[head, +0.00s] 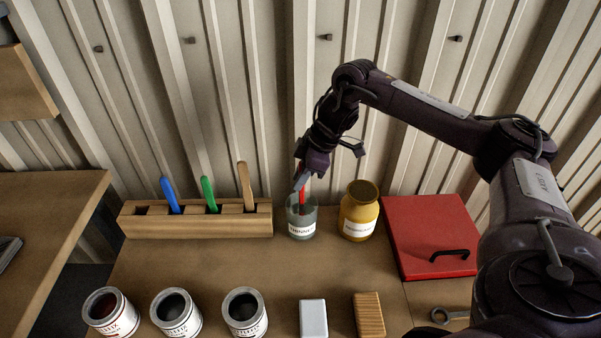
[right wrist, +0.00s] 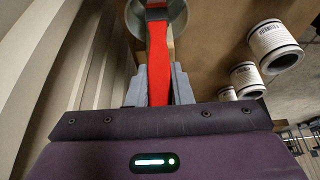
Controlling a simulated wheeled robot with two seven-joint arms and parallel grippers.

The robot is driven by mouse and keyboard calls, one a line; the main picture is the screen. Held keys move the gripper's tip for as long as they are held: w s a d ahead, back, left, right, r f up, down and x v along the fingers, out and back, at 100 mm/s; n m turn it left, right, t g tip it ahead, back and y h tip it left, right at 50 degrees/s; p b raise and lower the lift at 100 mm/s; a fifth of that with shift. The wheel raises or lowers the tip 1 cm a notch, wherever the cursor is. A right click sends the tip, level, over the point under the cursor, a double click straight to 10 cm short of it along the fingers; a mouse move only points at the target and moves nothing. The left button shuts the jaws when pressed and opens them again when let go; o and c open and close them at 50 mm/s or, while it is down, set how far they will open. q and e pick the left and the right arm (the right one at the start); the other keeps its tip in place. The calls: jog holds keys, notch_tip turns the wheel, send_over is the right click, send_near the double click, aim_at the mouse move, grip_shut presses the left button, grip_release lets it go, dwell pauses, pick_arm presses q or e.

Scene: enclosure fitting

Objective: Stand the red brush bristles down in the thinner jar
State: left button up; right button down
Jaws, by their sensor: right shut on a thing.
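The red brush (head: 301,200) is held in my right gripper (head: 301,180), its handle up between the fingers and its lower end inside the mouth of the thinner jar (head: 301,229). The jar is grey and clear with a white label, standing on the bench. In the right wrist view the red brush (right wrist: 158,62) runs away from the grey fingers (right wrist: 158,88) towards the round jar (right wrist: 178,12). The bristles are hidden, and I cannot tell whether they touch the jar's bottom. My left gripper is not in view.
A wooden rack (head: 244,224) holding blue, green and tan-handled brushes stands left of the jar. A yellow jar (head: 359,213) is close on its right, then a red box (head: 429,228). Several paint cans (head: 175,313) and two blocks line the front. The bench middle is clear.

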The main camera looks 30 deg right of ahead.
jog(key=c, duration=1.2)
grip_release()
jog(key=shift+d+r, duration=0.2)
jog(key=shift+r, duration=0.3)
jog(key=p+v, duration=0.1)
jog(key=v, duration=0.5)
jog(key=shift+s+r, duration=0.25)
jog(key=shift+r, duration=0.1)
jog(key=shift+d, duration=0.1)
